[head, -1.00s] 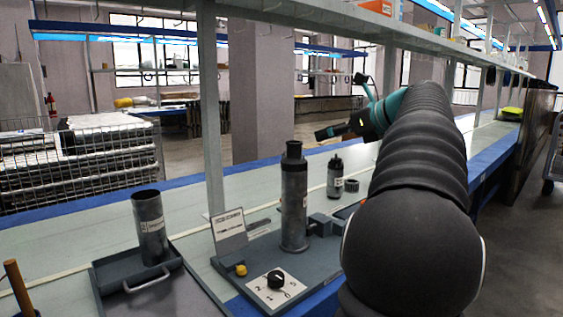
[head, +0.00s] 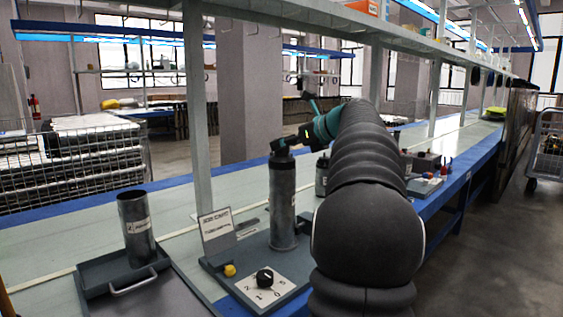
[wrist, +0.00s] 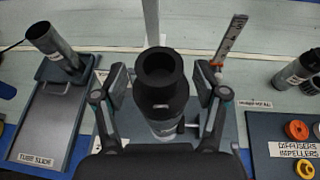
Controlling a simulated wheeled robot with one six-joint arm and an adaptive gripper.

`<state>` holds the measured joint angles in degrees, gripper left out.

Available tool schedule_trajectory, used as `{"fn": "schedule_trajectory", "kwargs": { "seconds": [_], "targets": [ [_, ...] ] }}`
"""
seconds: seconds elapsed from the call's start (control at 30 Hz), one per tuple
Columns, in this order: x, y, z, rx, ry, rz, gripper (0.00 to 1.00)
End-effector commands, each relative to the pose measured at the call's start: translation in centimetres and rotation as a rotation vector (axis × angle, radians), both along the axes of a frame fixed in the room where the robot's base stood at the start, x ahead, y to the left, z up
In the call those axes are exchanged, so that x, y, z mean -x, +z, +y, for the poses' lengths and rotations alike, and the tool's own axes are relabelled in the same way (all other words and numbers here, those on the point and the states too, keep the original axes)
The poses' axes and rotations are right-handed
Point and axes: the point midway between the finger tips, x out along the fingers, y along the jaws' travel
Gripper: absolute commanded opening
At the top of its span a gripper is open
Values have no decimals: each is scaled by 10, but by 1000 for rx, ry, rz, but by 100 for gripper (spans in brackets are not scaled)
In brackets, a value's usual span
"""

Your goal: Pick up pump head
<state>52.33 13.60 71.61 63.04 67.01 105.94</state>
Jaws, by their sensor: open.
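The black pump head (wrist: 160,82) sits on top of an upright grey tube (head: 283,207). In the wrist view it is a dark ring with an open bore, seen from above. My gripper (wrist: 162,88) is open, with one finger on each side of the pump head. Gaps show between the fingers and the head, so they look apart from it. In the head view my gripper (head: 289,143) is at the top of the tube and partly hides the pump head.
The tube stands on a base with a dial (head: 265,278) and a sign (head: 217,232). Another grey tube (head: 136,228) stands in a tray at left. A dark bottle-like part (head: 322,175) is behind my arm. The wrist view shows a board with coloured rings (wrist: 297,130) at right.

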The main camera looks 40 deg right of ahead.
Motion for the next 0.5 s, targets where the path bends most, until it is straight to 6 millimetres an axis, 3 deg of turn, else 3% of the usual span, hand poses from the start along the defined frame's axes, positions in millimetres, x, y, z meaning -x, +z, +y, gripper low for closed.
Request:
{"fn": "schedule_trajectory", "kwargs": {
  "seconds": [0.1, 0.37, 0.5],
  "targets": [
    [-14, -6, 3, -1, 2, 0, 72],
    [-17, -7, 3, 0, -1, 0, 72],
    [-17, -7, 3, 0, -1, 0, 37]
  ]
}}
